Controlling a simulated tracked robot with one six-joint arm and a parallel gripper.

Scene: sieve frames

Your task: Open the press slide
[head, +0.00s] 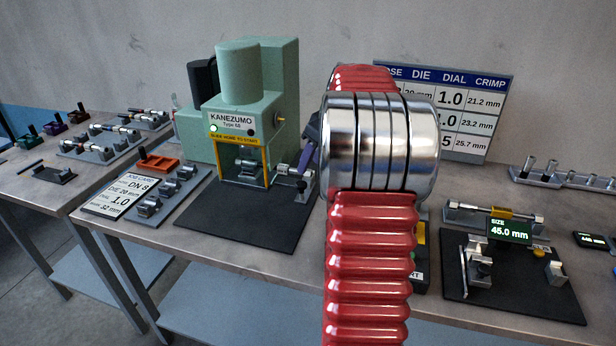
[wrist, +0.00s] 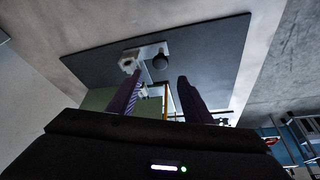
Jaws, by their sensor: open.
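The green press (head: 236,95), labelled KANEZUMO, stands on a dark mat with a yellow frame (head: 240,142) at its front and metal dies inside it. A metal slide part (head: 285,170) sticks out at the press's right side; a dark knob (head: 302,186) is at its end. My gripper (head: 308,160) is just right of the press, close above the slide's end, partly hidden by my arm. In the wrist view my gripper (wrist: 161,80) is open, its two purple fingers apart with nothing held. A dark round knob (wrist: 160,62) on a light bracket shows beyond the gap between them; contact cannot be told.
My arm hides the bench's middle. A chart (head: 470,105) is behind.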

